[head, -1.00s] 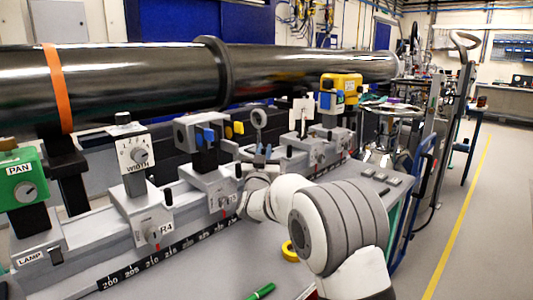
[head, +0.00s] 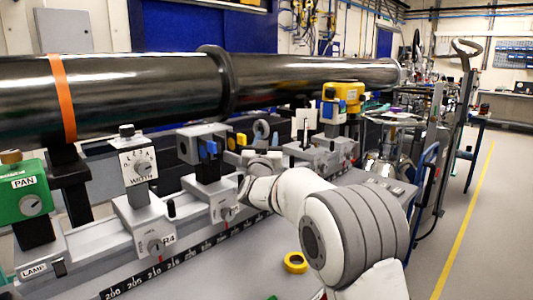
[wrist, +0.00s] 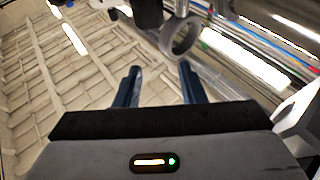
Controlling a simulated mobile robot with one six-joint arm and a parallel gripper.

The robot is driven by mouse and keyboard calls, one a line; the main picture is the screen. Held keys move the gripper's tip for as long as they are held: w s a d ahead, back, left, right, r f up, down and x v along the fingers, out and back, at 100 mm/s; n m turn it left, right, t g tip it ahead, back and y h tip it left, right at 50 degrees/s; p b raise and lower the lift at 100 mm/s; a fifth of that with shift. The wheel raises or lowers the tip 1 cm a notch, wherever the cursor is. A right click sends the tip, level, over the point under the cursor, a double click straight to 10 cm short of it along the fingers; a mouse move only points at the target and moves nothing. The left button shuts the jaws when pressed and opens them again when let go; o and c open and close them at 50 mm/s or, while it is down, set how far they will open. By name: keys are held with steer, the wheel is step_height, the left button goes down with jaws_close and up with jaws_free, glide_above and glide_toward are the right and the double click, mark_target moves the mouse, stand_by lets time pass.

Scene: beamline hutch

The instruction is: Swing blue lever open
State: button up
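The blue lever (head: 211,149) is on the front of a grey box-shaped mount (head: 187,148) on the rail, left of my gripper. My gripper (head: 263,156) is right of that mount in the head view, apart from the lever, below a round ring (head: 261,130). The head view hides most of its fingers. In the wrist view the two blue fingers of my gripper (wrist: 157,82) are spread with nothing between them. The ring also shows above the fingertips in the wrist view (wrist: 180,50). I cannot make out the blue lever there.
A yellow tab (head: 241,139) sits between the blue lever and the ring. The WIDTH unit (head: 140,165) and green PAN unit (head: 28,195) stand left. A large black tube (head: 140,88) runs behind. Yellow tape (head: 295,262) lies on the bench's fairly clear front.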

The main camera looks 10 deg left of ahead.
steer(key=shift+r, duration=1.45)
steer(key=shift+o, duration=0.2)
